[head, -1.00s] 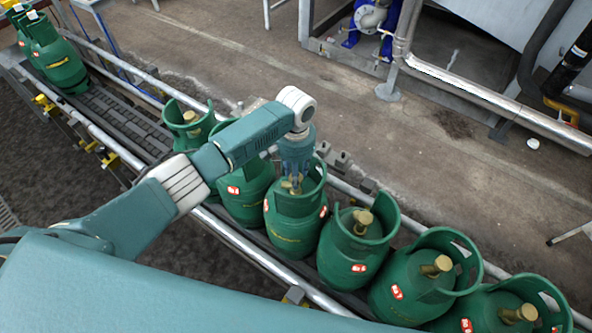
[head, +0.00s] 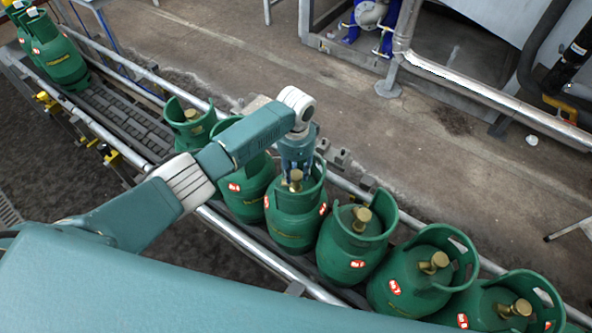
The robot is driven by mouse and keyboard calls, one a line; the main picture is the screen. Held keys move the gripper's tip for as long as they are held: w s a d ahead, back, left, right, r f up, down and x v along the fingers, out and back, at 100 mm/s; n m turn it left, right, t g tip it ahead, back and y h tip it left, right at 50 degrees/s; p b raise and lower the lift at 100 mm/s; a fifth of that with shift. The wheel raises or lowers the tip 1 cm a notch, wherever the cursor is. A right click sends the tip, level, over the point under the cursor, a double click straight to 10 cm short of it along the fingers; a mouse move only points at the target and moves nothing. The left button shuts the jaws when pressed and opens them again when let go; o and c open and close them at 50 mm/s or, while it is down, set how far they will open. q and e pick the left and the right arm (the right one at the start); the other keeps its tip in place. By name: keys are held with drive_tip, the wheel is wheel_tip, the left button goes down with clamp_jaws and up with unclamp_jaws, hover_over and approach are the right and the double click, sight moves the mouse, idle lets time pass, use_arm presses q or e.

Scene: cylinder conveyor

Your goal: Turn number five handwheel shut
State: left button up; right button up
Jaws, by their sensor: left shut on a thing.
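A row of green gas cylinders with brass valves stands on the conveyor. My left arm reaches in from the left, and its gripper (head: 294,180) points down inside the open collar of one green cylinder (head: 293,222) in the middle of the row. The gripper is shut on that cylinder's brass handwheel (head: 295,176), which the fingers partly hide. No number is readable on the cylinders, so I cannot tell from markings which is number five. My right gripper is not in view.
Neighbouring cylinders stand close on both sides, one just right (head: 350,250) and one partly behind my arm (head: 248,195). Metal guide rails (head: 262,252) run along the conveyor (head: 125,118). More cylinders (head: 58,55) stand far left, past a bare belt stretch.

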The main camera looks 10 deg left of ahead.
sight(296, 174)
use_arm(q)
drive_tip(key=shift+m, duration=0.4)
drive_tip(key=o, duration=1.2)
drive_tip(key=shift+c, duration=0.2)
wheel_tip(296, 174, up, 12)
